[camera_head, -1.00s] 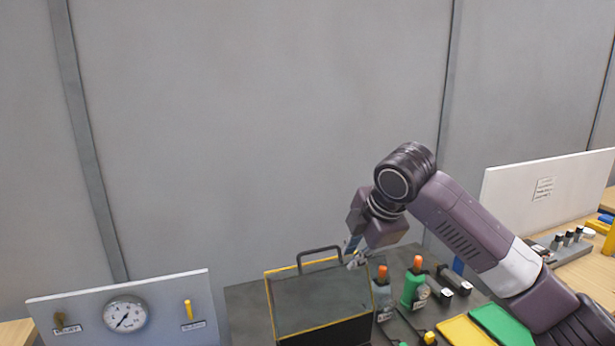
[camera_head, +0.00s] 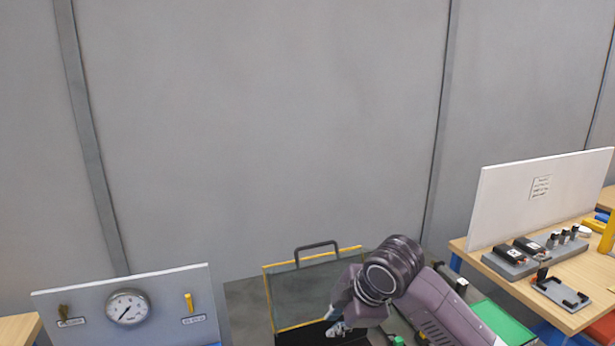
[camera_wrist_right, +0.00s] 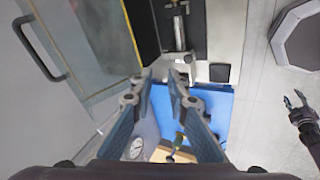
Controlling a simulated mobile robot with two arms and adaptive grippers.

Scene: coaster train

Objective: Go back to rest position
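My right gripper (camera_head: 338,328) is low over the dark case (camera_head: 315,290), in front of its raised, yellow-edged lid, in the head view. In the right wrist view my right gripper (camera_wrist_right: 160,76) has its two blue-sided fingers apart with nothing between them. A dark gripper, my left (camera_wrist_right: 294,102), shows small at the right edge of that view, with its fingertips apart and nothing seen in them. My left arm is out of the head view.
A white panel with a gauge (camera_head: 127,307) stands at lower left. At right, a wooden table (camera_head: 575,318) holds a grey block with dark parts (camera_head: 530,254) and a black bracket (camera_head: 560,292). A green tray (camera_head: 505,322) lies beside my right arm. The wall behind is bare.

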